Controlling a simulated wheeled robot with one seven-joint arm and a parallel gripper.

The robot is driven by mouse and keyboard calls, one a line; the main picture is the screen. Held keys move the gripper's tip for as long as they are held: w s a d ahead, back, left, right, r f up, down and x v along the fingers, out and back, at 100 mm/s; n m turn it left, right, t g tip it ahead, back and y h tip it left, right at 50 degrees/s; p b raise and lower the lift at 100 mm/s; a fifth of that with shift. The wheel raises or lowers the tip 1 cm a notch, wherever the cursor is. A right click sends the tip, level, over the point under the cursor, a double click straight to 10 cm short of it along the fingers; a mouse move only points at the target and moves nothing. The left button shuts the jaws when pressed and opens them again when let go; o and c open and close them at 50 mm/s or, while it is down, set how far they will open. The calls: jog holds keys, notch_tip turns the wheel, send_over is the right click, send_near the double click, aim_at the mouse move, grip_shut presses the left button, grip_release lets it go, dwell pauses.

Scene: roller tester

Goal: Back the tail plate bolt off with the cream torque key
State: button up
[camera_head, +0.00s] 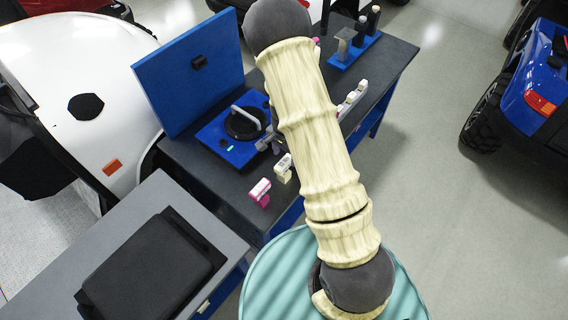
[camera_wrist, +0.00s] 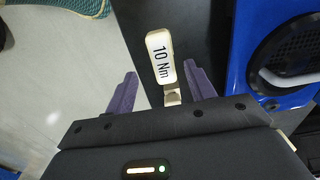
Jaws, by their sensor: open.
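The cream torque key (camera_wrist: 160,52), marked "10 Nm", stands out between the fingers of my gripper (camera_wrist: 160,70) in the wrist view. The two purple-grey fingers are open, one on each side of the key, with a gap visible on both sides. In the head view a cream key (camera_head: 283,168) sits near the front edge of the dark bench, beside a pink key (camera_head: 260,192). My own arm crosses the head view and hides part of the bench. I cannot make out the tail plate bolt in either view.
A blue unit (camera_head: 212,149) with a round black recess and pale handle lies on the bench (camera_head: 400,58). It also shows in the wrist view (camera_wrist: 240,60). A blue upright panel (camera_head: 190,75) stands behind. A blue stand (camera_head: 368,41) and white-and-red items (camera_head: 353,97) lie farther right.

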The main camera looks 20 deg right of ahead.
aim_at(284, 161)
jog(key=shift+f, duration=0.8)
jog(key=shift+w+a+f+p, duration=0.1)
jog(key=shift+f+p, duration=0.5)
jog(key=shift+f, duration=0.7)
jog(key=shift+w+a+f+p, duration=0.1)
jog(key=shift+f+p, duration=0.5)
jog(key=shift+f, duration=0.7)
jog(key=shift+c, duration=0.2)
grip_shut()
jog(key=shift+r, duration=0.15)
notch_tip(284, 161, up, 10)
jog(key=shift+f+b, duration=0.1)
jog(key=shift+b, duration=1.05)
